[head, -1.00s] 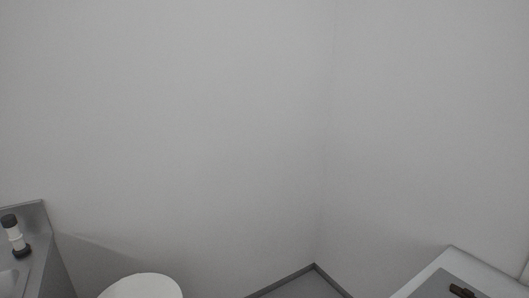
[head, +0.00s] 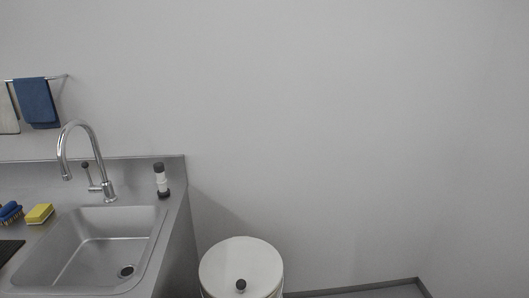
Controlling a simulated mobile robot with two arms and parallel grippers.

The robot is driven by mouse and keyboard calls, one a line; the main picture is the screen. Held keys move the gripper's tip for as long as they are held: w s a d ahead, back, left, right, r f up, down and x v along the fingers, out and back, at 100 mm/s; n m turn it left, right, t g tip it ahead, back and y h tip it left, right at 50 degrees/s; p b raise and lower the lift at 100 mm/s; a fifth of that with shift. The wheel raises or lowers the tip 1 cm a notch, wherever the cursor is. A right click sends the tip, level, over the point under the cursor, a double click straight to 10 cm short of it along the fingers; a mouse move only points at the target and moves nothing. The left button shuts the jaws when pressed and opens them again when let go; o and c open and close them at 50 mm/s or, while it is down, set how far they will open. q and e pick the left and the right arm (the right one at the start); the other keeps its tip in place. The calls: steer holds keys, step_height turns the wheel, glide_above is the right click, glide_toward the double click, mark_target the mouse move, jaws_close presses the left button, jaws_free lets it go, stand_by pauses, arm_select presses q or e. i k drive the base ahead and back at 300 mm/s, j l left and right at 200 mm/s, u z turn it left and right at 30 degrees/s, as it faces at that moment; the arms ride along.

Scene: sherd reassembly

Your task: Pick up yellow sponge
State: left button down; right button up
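The yellow sponge (head: 40,213) lies on the metal counter at the left of the head view, just left of the sink basin. A blue brush (head: 10,212) lies close to its left. Nothing covers the sponge. Neither of my grippers shows in the head view.
The metal sink (head: 92,248) has a tall curved faucet (head: 84,150) behind it. A white and black bottle (head: 161,180) stands at the counter's back right corner. A round white bin (head: 242,268) stands right of the counter. A blue towel (head: 36,102) hangs on a wall rail.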

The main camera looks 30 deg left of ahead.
mark_target(39, 214)
steer(key=u, duration=2.35)
steer(key=i+j, duration=0.5)
steer(key=i+j+u, duration=0.15)
steer(key=i+j, duration=0.85)
steer(key=i, duration=0.2)
steer(key=u, duration=0.05)
